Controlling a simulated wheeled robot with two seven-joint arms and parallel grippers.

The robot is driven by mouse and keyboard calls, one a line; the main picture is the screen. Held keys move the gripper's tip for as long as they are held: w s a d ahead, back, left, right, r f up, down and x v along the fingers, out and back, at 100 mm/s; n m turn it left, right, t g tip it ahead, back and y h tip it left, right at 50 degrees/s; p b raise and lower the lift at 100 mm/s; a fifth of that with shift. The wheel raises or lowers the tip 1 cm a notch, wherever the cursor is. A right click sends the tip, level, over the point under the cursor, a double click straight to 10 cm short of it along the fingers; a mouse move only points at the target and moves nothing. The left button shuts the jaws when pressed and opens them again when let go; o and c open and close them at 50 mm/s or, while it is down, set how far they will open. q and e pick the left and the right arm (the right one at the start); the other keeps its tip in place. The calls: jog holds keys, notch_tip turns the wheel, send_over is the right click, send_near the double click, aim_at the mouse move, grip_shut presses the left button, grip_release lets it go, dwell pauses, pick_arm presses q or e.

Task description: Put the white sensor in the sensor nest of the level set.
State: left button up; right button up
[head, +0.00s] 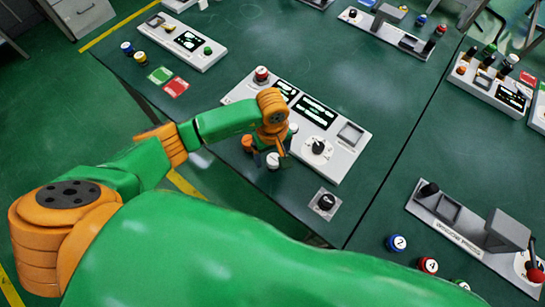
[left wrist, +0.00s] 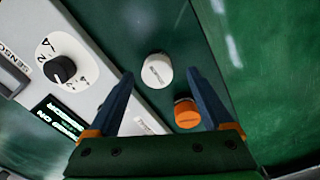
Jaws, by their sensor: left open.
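The white sensor (left wrist: 157,70) is a short round cylinder with small print on its top, standing on the green table; it also shows in the head view (head: 272,161). In the left wrist view my left gripper (left wrist: 160,76) is open, and the sensor appears between its fingertips, with no visible contact. The level set appears to be the long light-grey panel (head: 338,170) beside my gripper. A square recessed frame (head: 350,133) at its right end looks like the sensor nest. In the wrist view its label (left wrist: 12,75) is cut off. My right gripper is out of view.
An orange cylinder (left wrist: 187,113) stands close to the white sensor, near one finger. The panel carries a black dial (left wrist: 62,70), lit screens (head: 317,111) and a red-topped knob (head: 261,74). A small plate with a black knob (head: 326,201) lies nearby. Other panels stand farther off.

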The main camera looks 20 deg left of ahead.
pick_arm(q)
jog(key=shift+f, duration=0.7)
jog(key=shift+d+f, duration=0.1)
jog(key=shift+f, duration=0.25)
jog(key=shift+d, duration=0.2)
jog(key=shift+a, duration=0.1)
grip_shut()
